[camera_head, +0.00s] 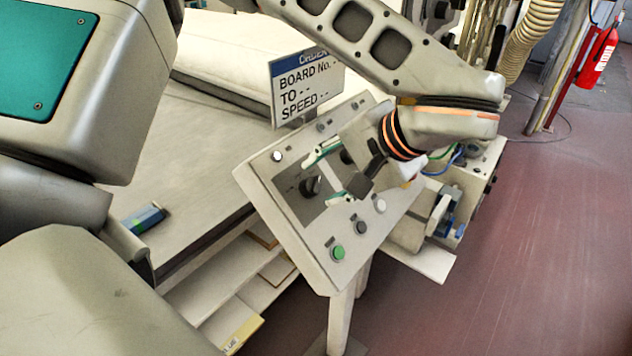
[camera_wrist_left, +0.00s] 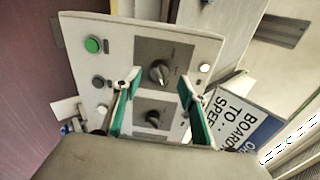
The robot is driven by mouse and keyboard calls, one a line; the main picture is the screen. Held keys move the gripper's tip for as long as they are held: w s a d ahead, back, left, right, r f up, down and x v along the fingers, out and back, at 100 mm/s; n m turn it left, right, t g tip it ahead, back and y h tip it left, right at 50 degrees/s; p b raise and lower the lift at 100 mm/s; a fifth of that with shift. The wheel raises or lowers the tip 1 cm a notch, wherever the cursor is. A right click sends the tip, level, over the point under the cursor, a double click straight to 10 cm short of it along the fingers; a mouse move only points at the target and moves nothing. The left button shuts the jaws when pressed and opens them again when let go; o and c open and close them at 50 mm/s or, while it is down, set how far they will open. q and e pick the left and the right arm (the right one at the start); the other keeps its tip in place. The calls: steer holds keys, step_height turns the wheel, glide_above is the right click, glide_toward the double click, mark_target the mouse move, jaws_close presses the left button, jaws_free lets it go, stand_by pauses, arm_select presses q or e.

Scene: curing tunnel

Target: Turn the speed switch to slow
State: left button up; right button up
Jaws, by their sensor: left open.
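A tilted control panel (camera_head: 285,218) carries two dark rotary knobs on grey plates. The nearer knob (camera_head: 310,187) also shows in the left wrist view (camera_wrist_left: 158,72), its pointer slanted. The second knob (camera_wrist_left: 153,118) is partly hidden by my gripper in the head view. The labels are too small to read, so I cannot tell which is the speed switch. My left gripper (camera_head: 328,174) is open over the panel; its green-padded fingers (camera_wrist_left: 160,84) stand on either side of the knobs' line. I see no clear contact. My right gripper is not in view.
A sign (camera_head: 305,84) reading board number, to and speed stands behind the panel. A green button (camera_head: 337,252) and white buttons (camera_head: 379,205) sit near its edges. A blue object (camera_head: 144,217) lies on the grey surface at left. Open floor lies at right.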

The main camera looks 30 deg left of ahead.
mark_target(316, 183)
arm_select(q)
steer(key=x, duration=0.3)
steer(key=shift+f, duration=0.1)
steer(key=shift+a+f, duration=0.15)
steer(key=shift+a, duration=0.05)
steer(key=c, duration=1.1)
